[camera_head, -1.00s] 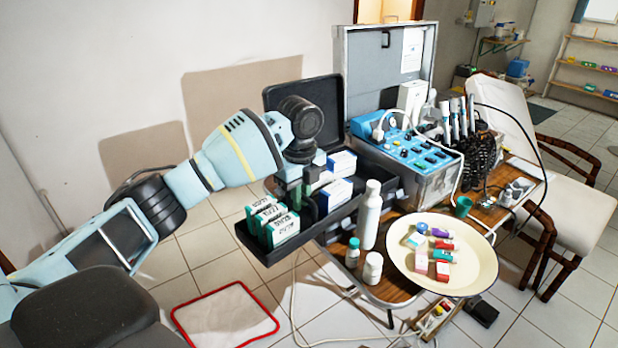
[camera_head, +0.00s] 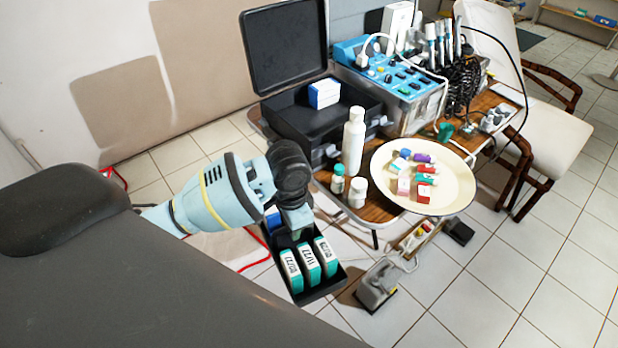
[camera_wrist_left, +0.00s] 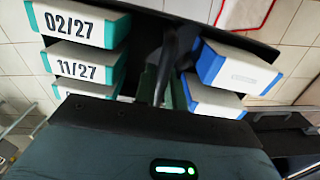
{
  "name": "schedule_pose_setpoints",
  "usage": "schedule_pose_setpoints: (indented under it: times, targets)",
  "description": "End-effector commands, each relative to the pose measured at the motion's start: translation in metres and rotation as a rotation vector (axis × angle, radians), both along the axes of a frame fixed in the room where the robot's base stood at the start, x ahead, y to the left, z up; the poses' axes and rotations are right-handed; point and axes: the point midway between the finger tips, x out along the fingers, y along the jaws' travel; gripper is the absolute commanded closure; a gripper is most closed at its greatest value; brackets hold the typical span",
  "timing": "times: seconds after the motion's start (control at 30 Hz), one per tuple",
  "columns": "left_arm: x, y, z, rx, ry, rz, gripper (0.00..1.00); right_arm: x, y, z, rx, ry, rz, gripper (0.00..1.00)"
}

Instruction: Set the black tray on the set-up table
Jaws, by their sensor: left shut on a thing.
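The black tray (camera_head: 322,293) hangs in the air left of and in front of the set-up table (camera_head: 372,210), above the floor. It carries several green-and-white boxes (camera_head: 309,264) on the near side and blue-and-white boxes (camera_wrist_left: 235,70) on the other. My left gripper (camera_head: 298,222) is shut on the tray's middle handle, which also shows in the left wrist view (camera_wrist_left: 168,55). The arm hides part of the tray in the head view. The set-up table has a brown wooden top, mostly covered. My right gripper is not in view.
A white bottle (camera_head: 353,142), small bottles (camera_head: 357,193) and a cream plate (camera_head: 462,196) with small boxes fill the table's front. An open black case (camera_head: 310,118) and a blue-topped unit (camera_head: 395,82) stand behind. A dark padded surface (camera_head: 150,280) fills the lower left.

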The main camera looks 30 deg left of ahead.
Motion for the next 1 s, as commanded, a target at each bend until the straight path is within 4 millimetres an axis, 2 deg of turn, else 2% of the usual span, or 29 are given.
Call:
schedule_pose_setpoints:
  times: [0.2, 0.4, 0.6, 1.0]
  targets:
    - [-0.041, -0.017, -0.015, -0.003, 0.002, 0.301, 1.0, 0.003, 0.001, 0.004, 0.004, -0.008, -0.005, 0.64]
    - [-0.066, -0.026, -0.022, -0.002, 0.0, 0.514, 1.0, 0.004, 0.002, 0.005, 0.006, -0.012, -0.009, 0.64]
    - [-0.076, -0.028, -0.024, -0.002, -0.001, 0.606, 1.0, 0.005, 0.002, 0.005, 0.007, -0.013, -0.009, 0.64]
    - [-0.076, -0.029, -0.024, 0.0, -0.001, 0.613, 1.0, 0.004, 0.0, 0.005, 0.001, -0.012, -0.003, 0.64]
